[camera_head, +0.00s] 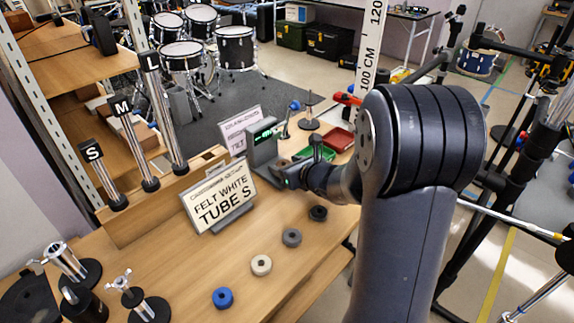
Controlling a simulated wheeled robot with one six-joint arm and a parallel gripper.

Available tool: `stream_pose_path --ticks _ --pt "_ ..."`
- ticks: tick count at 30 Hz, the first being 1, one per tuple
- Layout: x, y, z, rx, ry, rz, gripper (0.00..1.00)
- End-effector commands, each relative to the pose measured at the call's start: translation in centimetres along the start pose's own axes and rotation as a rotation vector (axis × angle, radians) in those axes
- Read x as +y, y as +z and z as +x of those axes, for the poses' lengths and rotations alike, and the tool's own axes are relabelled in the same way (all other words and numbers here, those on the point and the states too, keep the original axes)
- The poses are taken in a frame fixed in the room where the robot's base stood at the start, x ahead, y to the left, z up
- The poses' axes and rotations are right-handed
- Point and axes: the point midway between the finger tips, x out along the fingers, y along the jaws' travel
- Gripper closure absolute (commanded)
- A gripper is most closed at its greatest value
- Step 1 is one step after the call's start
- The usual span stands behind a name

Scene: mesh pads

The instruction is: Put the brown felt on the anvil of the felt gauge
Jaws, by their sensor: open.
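The felt gauge (263,140) stands at the back of the table, a grey upright body with a lit green display and a low base. My gripper (287,181) is open, low in front of the gauge base, and partly hidden by its own wrist. A small brownish patch (285,161) shows at the gauge base beside my gripper. It may be the brown felt, but it is too small to tell whether it rests on the anvil. The row of felts on the table has a blue (222,298), a cream (261,265), a grey (291,237) and a near-black one (318,213).
Tubes S (106,180), M (138,150) and L (165,115) stand at left. A green tray (323,152) and a red tray (338,139) lie behind my wrist.

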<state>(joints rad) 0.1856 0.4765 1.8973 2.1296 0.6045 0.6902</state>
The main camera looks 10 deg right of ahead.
Motion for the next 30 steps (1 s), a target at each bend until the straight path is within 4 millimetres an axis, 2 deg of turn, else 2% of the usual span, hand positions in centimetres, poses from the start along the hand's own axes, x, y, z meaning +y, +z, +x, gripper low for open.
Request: stream_pose_path --ticks 7,11,21,25,30 --pt "0.0 0.5 -0.4 0.000 -0.001 0.000 0.43" --pt "-0.1 0.4 -2.6 -0.001 -0.003 0.000 0.43" --pt "-0.1 0.5 -9.5 -0.001 -0.004 0.000 0.43" --pt "-0.1 0.4 -11.2 0.000 -0.003 0.001 0.43" --pt "0.0 0.3 -12.1 0.000 0.000 -0.001 0.43"
